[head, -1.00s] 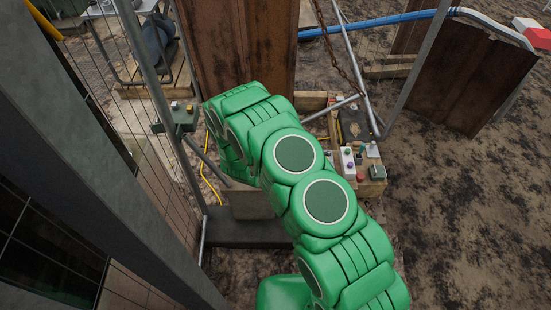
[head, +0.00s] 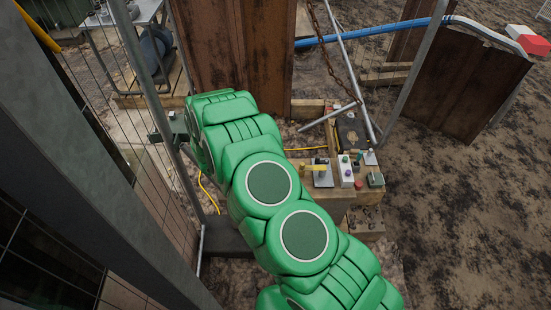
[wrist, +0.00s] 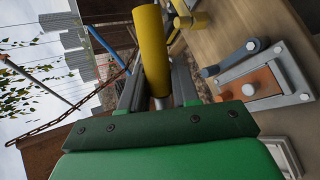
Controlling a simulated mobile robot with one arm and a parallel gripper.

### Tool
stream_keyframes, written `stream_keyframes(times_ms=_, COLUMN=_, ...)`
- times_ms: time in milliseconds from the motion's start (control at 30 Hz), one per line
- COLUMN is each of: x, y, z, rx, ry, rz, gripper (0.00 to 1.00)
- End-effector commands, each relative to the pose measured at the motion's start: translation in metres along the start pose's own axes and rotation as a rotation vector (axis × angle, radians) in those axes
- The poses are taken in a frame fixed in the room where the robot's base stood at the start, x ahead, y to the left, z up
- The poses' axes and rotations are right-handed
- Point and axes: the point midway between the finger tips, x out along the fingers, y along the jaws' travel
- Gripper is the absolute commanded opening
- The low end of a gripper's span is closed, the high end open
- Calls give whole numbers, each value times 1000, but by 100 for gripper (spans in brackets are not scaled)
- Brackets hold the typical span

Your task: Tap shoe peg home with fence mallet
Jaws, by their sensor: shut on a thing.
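In the wrist view my gripper (wrist: 158,92) is shut around a yellow cylinder (wrist: 152,48) with a short pale metal part between the jaws. It looks like the fence mallet, but its full shape is not shown. In the head view my green arm hides the gripper and what it holds. I cannot pick out the shoe peg for certain. A dark flat fence foot (head: 228,238) lies at the base of the mesh fence, partly behind my arm.
A wooden bench (head: 330,192) carries a yellow-handled fitting (head: 314,167), a white button box (head: 346,170) and a small green box (head: 375,179). In the wrist view a grey-framed orange plate (wrist: 258,82) is close at right. The mesh fence stands left; muddy ground (head: 450,220) at right is clear.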

Motion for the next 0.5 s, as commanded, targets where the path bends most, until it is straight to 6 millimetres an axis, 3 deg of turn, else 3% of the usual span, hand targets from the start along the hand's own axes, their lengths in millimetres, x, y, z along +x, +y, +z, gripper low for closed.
stream_keyframes(times_ms=500, x=3, y=-6, z=-2, rx=0, ry=1, rz=0, gripper=0)
